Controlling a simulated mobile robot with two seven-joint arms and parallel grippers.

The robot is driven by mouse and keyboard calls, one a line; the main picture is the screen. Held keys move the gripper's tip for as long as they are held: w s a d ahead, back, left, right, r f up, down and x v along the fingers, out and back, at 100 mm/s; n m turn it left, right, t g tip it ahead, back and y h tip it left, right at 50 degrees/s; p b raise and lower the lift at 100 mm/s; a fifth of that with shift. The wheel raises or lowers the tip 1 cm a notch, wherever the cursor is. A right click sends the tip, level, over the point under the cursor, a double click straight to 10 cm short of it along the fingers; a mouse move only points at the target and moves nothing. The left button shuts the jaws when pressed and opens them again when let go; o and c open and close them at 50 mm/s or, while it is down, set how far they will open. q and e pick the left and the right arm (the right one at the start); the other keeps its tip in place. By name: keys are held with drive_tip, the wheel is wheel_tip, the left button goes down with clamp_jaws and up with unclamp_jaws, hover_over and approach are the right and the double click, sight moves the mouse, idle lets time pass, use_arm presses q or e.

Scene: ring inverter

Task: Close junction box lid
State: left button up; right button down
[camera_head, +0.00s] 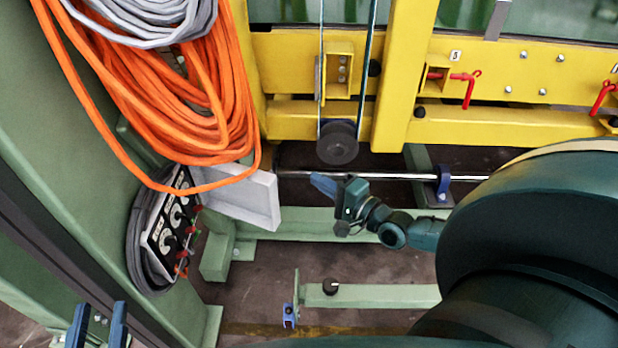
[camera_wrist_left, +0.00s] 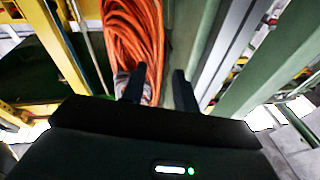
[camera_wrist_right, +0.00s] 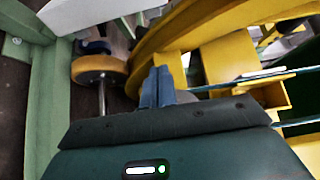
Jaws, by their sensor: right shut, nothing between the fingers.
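The junction box (camera_head: 170,222) is on the green column at the left of the head view, its black face with sockets and red parts exposed. Its light grey lid (camera_head: 247,199) stands open, swung out to the right of the box; orange cable hangs over its upper part. My right gripper (camera_head: 322,184) is shut and empty, to the right of the lid and apart from it. Its closed fingers also show in the right wrist view (camera_wrist_right: 157,86). My left gripper (camera_head: 99,322) is open and empty at the bottom left, below the box. Its spread fingers show in the left wrist view (camera_wrist_left: 160,88).
A thick orange cable coil (camera_head: 180,95) with a grey coil (camera_head: 165,22) hangs above the box. A yellow frame (camera_head: 480,125) with red handles and a dark pulley (camera_head: 338,143) stands behind. Green beams (camera_head: 375,296) run low at the front.

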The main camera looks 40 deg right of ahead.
drive_tip(key=b+x, duration=0.3)
drive_tip(key=x, duration=0.7)
drive_tip(key=shift+s+a+p, duration=0.4)
drive_tip(key=shift+s+a, duration=0.2)
drive_tip(key=shift+a, duration=0.2)
drive_tip(key=shift+s+a+p, duration=0.35)
drive_tip(key=shift+s+a, duration=0.3)
drive_tip(key=shift+a, duration=0.1)
